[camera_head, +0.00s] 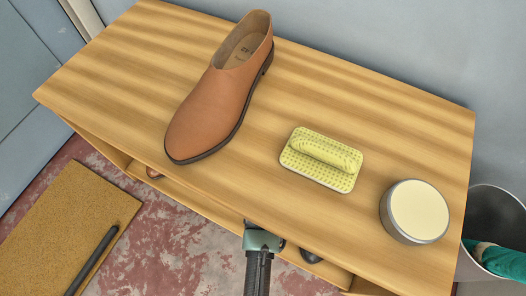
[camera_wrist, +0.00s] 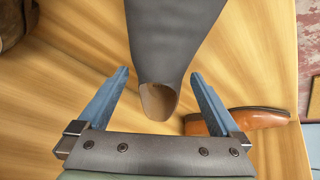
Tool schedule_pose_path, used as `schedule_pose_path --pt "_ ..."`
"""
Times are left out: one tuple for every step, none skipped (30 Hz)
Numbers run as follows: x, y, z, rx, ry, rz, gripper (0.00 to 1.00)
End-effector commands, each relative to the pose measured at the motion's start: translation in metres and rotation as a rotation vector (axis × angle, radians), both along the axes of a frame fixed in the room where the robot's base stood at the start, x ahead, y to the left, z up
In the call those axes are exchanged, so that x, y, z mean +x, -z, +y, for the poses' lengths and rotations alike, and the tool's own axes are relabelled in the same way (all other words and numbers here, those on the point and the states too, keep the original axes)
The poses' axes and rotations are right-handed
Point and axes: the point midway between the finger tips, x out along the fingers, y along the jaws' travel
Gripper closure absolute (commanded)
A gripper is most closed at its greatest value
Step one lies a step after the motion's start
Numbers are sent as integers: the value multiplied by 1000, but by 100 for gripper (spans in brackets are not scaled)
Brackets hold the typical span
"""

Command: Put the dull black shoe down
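A dull black shoe (camera_wrist: 170,40) lies on a wooden surface in the wrist view, with its brownish opening (camera_wrist: 158,102) towards me. My gripper (camera_wrist: 159,74) is open, with its blue fingers spread on either side of the shoe and a small gap showing at each side. In the head view my gripper's wrist end (camera_head: 262,240) is at the bench's front edge and the fingers are hidden under the top. Only a dark bit of a shoe (camera_head: 311,256) shows there, below the edge.
The bench top (camera_head: 330,80) holds a brown shoe (camera_head: 215,105), a yellow brush (camera_head: 322,160) and a round tin (camera_head: 417,212). A bin (camera_head: 490,215) stands at right, a mat (camera_head: 60,225) at left. A brown shoe (camera_wrist: 245,121) lies beside my right finger in the wrist view.

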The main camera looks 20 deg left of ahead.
Motion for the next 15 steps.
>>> schedule_pose_path --pt "0 -2 0 1 0 -1 0" --pt "0 -3 0 0 -1 -1 0" --pt "0 -7 1 1 -1 -2 0" --pt "0 -10 1 0 -2 -2 0" --pt "0 -15 1 1 -1 -3 0" --pt "-2 -19 -1 0 1 1 0" --pt "-3 -21 -1 0 1 2 0" --pt "-4 -24 -2 -1 1 3 0" --pt "-6 -28 -3 -1 1 3 0" --pt "-7 -31 -4 0 2 2 0" --pt "-15 -27 -9 -4 2 6 0" --pt "-23 -26 -12 -4 1 7 0" --pt "-29 -26 -15 -5 1 8 0" --pt "-34 -27 -17 -4 1 6 0" --pt "-42 -27 -21 -4 1 7 0"
